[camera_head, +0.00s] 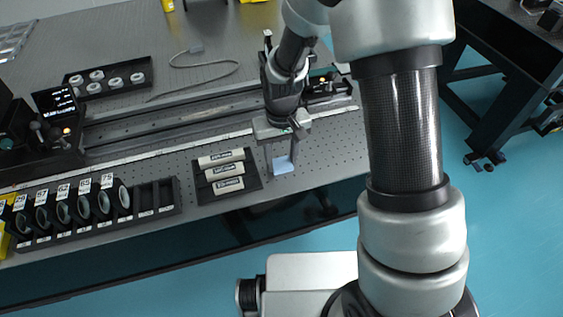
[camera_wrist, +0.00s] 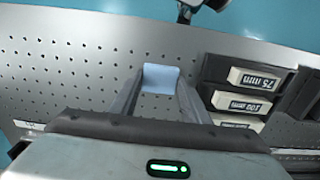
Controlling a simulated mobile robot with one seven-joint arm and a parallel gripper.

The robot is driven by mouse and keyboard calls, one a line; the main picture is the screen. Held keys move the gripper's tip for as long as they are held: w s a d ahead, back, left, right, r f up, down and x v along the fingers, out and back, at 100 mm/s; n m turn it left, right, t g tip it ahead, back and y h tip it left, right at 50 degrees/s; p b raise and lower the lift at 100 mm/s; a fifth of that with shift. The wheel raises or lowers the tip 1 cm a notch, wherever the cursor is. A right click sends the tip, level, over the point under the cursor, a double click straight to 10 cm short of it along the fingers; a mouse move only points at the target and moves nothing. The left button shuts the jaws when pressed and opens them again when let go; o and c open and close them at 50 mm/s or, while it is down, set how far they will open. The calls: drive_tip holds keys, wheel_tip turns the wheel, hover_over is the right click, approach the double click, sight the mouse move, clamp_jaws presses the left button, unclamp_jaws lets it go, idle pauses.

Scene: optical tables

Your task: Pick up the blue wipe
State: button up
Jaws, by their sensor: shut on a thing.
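The blue wipe (camera_head: 284,165) is a small pale blue square at the front part of the optical table, just right of the tray of labelled boxes. In the wrist view the wipe (camera_wrist: 161,78) sits between the two fingertips. My gripper (camera_head: 282,160) points down at the table and is shut on the wipe; its fingers (camera_wrist: 158,82) meet the wipe's left and right sides. I cannot tell whether the wipe touches the table or is slightly above it.
A black tray (camera_head: 257,183) with labelled white boxes stands close left of my gripper. A rack of labelled round optics (camera_head: 92,212) lies farther left. A rail (camera_head: 170,123) runs behind. Bare perforated tabletop (camera_head: 330,150) lies to the right.

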sight(281, 162)
wheel_tip(281, 162, up, 10)
drive_tip(key=p, duration=0.1)
drive_tip(key=shift+p, duration=0.3)
drive_tip(key=o, duration=0.4)
drive_tip(key=c, duration=0.3)
drive_tip(key=shift+w+a, duration=0.1)
